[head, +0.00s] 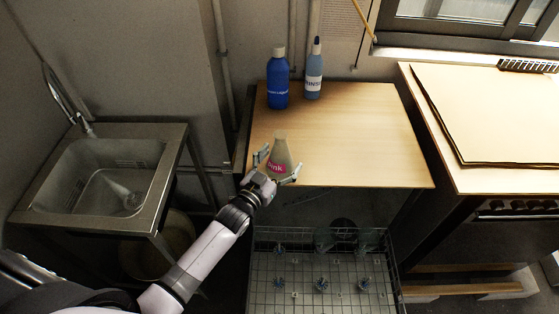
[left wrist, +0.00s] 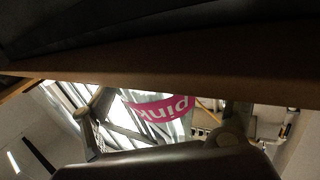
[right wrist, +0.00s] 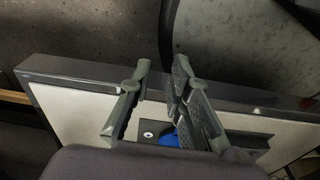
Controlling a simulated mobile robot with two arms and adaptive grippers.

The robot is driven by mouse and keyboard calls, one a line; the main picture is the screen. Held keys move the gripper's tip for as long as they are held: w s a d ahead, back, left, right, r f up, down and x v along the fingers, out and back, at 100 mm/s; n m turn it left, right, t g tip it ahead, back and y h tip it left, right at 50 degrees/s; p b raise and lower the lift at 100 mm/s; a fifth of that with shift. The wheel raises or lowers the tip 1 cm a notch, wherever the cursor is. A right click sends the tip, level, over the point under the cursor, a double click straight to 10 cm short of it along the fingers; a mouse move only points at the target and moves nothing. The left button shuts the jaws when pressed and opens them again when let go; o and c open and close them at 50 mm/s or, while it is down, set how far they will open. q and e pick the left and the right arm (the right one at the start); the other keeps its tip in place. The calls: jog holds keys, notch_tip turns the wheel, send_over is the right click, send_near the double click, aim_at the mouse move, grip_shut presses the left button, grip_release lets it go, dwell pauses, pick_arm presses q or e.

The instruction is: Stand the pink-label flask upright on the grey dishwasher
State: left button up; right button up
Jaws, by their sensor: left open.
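The pink-label flask (head: 280,160) stands upright on the light wooden top (head: 350,150) of the unit with the wire rack below, near its front edge. I take this unit to be the dishwasher; little of any grey body shows. My left gripper (head: 277,175) is open, with its fingers on either side of the flask's lower part. In the left wrist view the pink label (left wrist: 165,109) shows upside down between the spread fingers (left wrist: 165,115); I cannot tell whether they touch it. My right gripper (right wrist: 160,65) shows only in its wrist view, fingers apart and empty.
A dark blue bottle (head: 278,85) and a light blue bottle (head: 314,75) stand at the back of the wooden top. A wire rack (head: 310,270) lies below its front edge. A sink (head: 100,170) is at left, a wooden counter (head: 490,130) at right. The top's right half is clear.

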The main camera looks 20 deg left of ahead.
pick_arm(q)
jog(key=v, duration=1.2)
dwell(0.3)
